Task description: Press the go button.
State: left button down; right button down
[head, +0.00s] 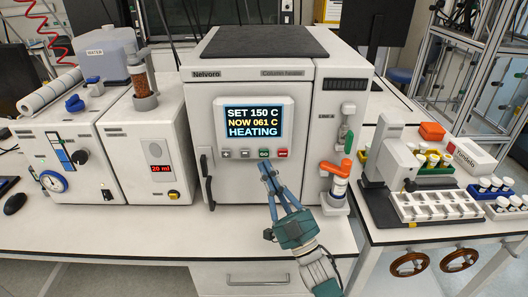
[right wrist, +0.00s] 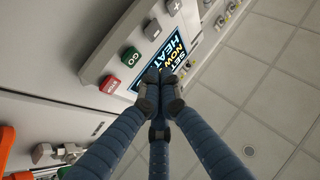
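The green GO button (head: 264,153) sits in the row below the screen of the white column heater (head: 225,130). The screen (head: 253,121) reads SET 150 C, NOW 061 C, HEATING. A red button (head: 282,153) is just right of GO. My right gripper (head: 266,168) has its blue fingers brought together, with nothing between them, and its tips just below GO in the head view. In the right wrist view the closed tips (right wrist: 160,78) appear beside the green button (right wrist: 131,56), over the screen's edge. I cannot tell whether they touch the panel. My left gripper is not visible.
Two grey buttons (head: 227,154) are left of GO. An orange-handled valve (head: 338,168) stands right of the heater door. A pump unit (head: 155,150) with a dial is at left. A vial tray (head: 435,207) is at right. The bench front is clear.

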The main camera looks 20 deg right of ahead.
jog(key=s, duration=0.2)
jog(key=shift+s+a+p, duration=0.35)
jog(key=shift+s+a, duration=0.05)
dwell(0.3)
